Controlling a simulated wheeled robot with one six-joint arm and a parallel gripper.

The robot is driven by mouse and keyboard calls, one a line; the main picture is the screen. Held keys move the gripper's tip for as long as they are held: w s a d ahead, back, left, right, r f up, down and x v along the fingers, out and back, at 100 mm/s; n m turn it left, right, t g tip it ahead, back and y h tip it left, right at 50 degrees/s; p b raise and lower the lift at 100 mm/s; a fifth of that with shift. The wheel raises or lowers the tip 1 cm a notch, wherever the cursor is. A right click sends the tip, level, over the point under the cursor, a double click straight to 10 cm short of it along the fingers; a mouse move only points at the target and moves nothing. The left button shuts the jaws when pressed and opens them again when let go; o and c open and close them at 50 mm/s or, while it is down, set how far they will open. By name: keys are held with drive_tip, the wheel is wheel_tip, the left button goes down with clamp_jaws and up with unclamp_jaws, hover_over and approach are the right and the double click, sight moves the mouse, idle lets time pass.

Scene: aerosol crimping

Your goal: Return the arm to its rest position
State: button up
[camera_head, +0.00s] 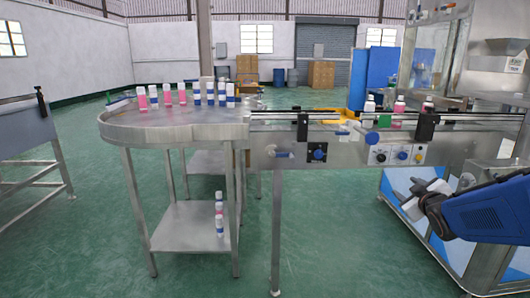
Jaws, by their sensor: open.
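My arm comes in from the right edge with a blue link and a dark joint. The fine shape of the fingers is small and hard to make out.
A round steel table (180,133) at left carries several pink and blue-white bottles. A few bottles stand on its lower shelf (190,230). More bottles (399,106) stand on the conveyor. A glass-sided machine (432,50) rises at right. Green floor (330,240) is clear at front centre.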

drive_tip(key=s+a+f+m+g+y, duration=0.1)
drive_tip(key=s+a, duration=0.4)
drive_tip(key=s, duration=0.6)
drive_tip(key=s+a+f+m+g, duration=0.3)
drive_tip(key=s+a+f+g, duration=0.2)
drive_tip(key=s, duration=0.6)
drive_tip(key=s+a+f+m+g+y, duration=0.1)
drive_tip(key=s+a+f+m+g, duration=0.1)
drive_tip(key=s+a+g, duration=0.2)
drive_tip(key=s+a, duration=0.3)
drive_tip(key=s, duration=0.3)
drive_tip(key=shift+s+f+y, duration=0.3)
drive_tip(key=shift+s+f, duration=0.1)
